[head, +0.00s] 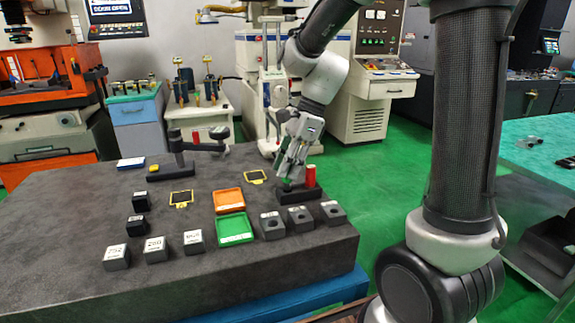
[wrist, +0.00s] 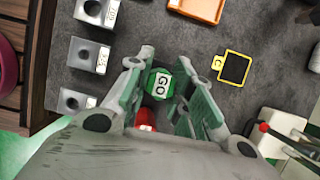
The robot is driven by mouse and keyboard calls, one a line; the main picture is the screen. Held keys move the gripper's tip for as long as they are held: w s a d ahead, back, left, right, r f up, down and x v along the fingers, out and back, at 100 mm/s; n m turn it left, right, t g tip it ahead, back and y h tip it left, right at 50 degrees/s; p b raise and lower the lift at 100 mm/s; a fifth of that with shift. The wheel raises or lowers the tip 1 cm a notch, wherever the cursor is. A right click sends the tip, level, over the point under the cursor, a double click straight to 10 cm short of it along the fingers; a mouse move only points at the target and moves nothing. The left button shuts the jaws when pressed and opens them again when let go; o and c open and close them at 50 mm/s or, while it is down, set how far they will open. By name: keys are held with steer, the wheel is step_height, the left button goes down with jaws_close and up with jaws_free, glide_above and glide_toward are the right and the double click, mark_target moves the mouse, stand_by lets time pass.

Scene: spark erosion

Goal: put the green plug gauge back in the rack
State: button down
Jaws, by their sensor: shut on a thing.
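The green plug gauge (wrist: 160,84), with a white GO label on its end, is between my gripper's fingers (wrist: 168,72) in the wrist view. In the head view my gripper (head: 288,178) points down at the left part of the dark rack (head: 300,194), shut on the gauge. Only a sliver of green shows there. A red plug gauge (head: 310,176) stands upright in the rack's right part; a bit of it shows in the wrist view (wrist: 145,127). I cannot tell whether the green gauge's lower end is in a rack hole or just above it.
Grey blocks with holes (head: 272,229) stand in front of the rack. A green tray (head: 234,239) and an orange tray (head: 229,210) lie to its left, with a yellow-framed dark pad (head: 256,177) behind them. Labelled blocks (head: 155,250) line the front left.

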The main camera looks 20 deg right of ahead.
steer(key=shift+f, duration=1.15)
stand_by(0.5)
steer(key=c, duration=1.2)
jaws_free()
steer(key=shift+o, duration=0.2)
steer(key=v, duration=1.2)
